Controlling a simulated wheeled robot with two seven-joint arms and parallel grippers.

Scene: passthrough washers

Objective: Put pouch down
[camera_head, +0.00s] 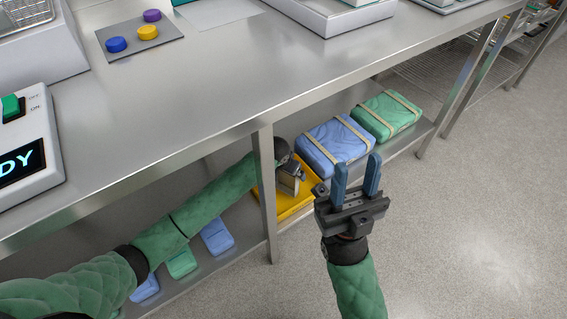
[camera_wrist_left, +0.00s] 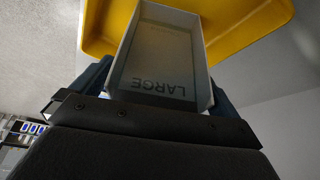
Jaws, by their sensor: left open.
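My left gripper (camera_head: 290,178) reaches under the table to the yellow tray (camera_head: 284,208) on the lower shelf. In the left wrist view its blue fingers (camera_wrist_left: 158,88) are open, one on each side of a pale grey item (camera_wrist_left: 150,55) marked "LARGE"; I cannot tell whether they touch it. The yellow tray (camera_wrist_left: 222,40) lies behind that item. My right gripper (camera_head: 357,178) is open and empty, in front of the shelf. Beyond it are a strapped blue pouch (camera_head: 333,140) and a strapped green pouch (camera_head: 384,112). No pouch is clearly in either gripper.
Smaller blue (camera_head: 217,236) and green (camera_head: 182,262) packs lie on the lower shelf at left. A steel table leg (camera_head: 267,190) stands beside my left gripper. The steel tabletop (camera_head: 220,85) is above the shelf. The floor (camera_head: 470,220) at right is clear.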

